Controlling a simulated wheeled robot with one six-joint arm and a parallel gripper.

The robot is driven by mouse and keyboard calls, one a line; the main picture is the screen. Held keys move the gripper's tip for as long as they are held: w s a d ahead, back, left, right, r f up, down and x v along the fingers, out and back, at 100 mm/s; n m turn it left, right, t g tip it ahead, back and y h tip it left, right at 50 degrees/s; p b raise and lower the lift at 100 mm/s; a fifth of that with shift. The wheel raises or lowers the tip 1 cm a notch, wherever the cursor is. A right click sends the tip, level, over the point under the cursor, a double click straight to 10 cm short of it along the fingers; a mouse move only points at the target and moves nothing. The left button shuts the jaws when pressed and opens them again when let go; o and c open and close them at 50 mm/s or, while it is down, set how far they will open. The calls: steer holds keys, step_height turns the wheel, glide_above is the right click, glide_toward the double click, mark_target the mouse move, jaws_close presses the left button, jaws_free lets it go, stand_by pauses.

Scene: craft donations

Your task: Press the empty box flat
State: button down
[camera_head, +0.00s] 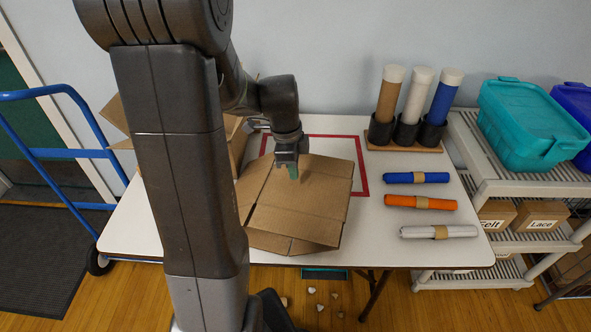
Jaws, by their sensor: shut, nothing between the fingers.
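A brown cardboard box (300,208) lies on the white table near its front edge, partly over a red-outlined rectangle (362,165). Its top looks low and slightly tilted, with crease lines and flaps spread at the front. My gripper (292,174) is shut and empty, pointing down at the far part of the box. Its fingertips are at or just above the cardboard; I cannot tell if they touch. A second cardboard box (117,116) with raised flaps stands behind my arm, which hides most of it.
Rolled blue (418,177), orange (421,202) and white (438,231) bundles lie at the table's right. A rack of tubes (405,147) stands behind them. A shelf cart (490,165) with a teal bin (530,125) is at the right, a blue hand truck (60,90) at the left.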

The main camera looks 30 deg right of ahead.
steer(key=shift+w+a+r, duration=0.35)
steer(key=shift+a+r, duration=0.05)
steer(key=shift+r, duration=0.1)
steer(key=shift+a+r+p, duration=0.1)
steer(key=shift+r+p, duration=0.05)
steer(key=shift+p, duration=0.15)
steer(key=shift+w+a+r, duration=0.15)
steer(key=shift+w+a, duration=0.05)
steer(key=shift+a, duration=0.05)
steer(key=shift+s+d+f+b, duration=0.1)
steer(key=shift+d+f+b, duration=0.1)
steer(key=shift+f+b, duration=0.25)
steer(key=shift+f, duration=0.1)
steer(key=shift+s+d+f+b, duration=0.2)
steer(key=shift+d+f+b, duration=0.1)
steer(key=shift+f+b, duration=0.3)
steer(key=shift+s+d+f+b, duration=0.25)
steer(key=shift+f+b, duration=0.15)
steer(key=shift+f, duration=0.35)
